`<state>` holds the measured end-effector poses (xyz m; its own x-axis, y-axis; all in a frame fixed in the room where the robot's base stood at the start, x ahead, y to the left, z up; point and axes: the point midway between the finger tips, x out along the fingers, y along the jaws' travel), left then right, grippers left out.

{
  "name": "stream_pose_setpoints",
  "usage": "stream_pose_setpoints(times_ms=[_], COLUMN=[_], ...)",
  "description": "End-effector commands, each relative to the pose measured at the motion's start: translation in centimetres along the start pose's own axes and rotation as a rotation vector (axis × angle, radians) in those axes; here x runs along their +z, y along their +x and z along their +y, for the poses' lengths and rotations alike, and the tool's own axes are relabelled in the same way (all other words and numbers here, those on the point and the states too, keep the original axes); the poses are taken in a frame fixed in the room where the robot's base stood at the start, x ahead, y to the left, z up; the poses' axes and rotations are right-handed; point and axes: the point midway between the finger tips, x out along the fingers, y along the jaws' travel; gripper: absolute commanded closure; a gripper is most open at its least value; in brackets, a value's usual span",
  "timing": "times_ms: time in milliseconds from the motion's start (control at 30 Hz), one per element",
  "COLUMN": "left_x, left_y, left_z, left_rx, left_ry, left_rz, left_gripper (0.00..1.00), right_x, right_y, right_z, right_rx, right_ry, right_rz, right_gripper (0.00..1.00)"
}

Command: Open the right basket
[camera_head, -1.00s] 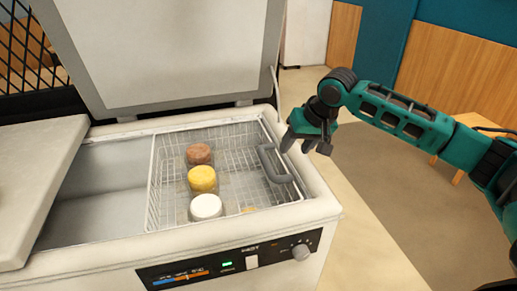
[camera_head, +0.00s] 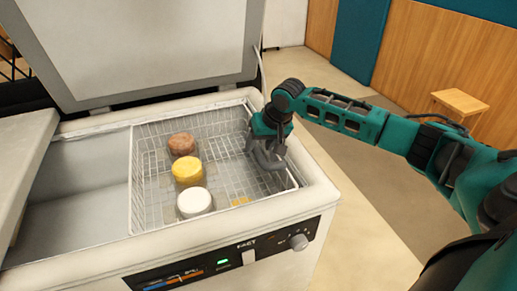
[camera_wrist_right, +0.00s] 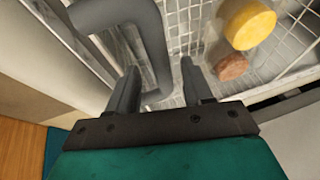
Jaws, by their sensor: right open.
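The right basket (camera_head: 150,200) is a white wire basket set in the right part of the open chest fryer or freezer. Its grey handle (camera_wrist_right: 153,45) is a bent bar on the basket's right side. My right gripper (camera_head: 262,153) is over the basket's right edge at the handle, which it mostly hides in the head view. My left gripper is not in view.
Inside the basket are a brown-lidded jar (camera_head: 181,144), a yellow-lidded jar (camera_head: 187,171) and a white-lidded jar (camera_head: 194,202). The chest's lid (camera_head: 150,45) stands raised behind. A control panel with a knob (camera_head: 298,242) is in front. A wooden stool (camera_head: 460,102) stands at the right.

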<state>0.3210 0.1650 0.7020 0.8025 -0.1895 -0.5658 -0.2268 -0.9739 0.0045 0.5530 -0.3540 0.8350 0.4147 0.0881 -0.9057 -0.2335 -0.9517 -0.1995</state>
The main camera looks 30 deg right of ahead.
Motion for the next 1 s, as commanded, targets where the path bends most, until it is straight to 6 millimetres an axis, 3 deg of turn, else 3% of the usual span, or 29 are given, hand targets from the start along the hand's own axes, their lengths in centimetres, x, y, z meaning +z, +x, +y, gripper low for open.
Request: stream_pose_setpoints(times_ms=[200, 500, 1000], left_x=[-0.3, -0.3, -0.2], left_y=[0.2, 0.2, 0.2], left_z=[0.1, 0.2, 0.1], left_rx=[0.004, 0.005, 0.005], left_ry=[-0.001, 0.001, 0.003], left_rz=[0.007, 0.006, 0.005], left_gripper=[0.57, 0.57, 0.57], right_x=[0.0, -0.1, 0.0], right_y=[1.7, 1.8, 1.8], right_z=[0.0, 0.0, 0.0], right_rx=[0.0, 0.0, 0.0], right_ry=[0.0, 0.0, 0.0], right_rz=[0.001, 0.002, 0.001], right_gripper=[0.49, 0.5, 0.98])
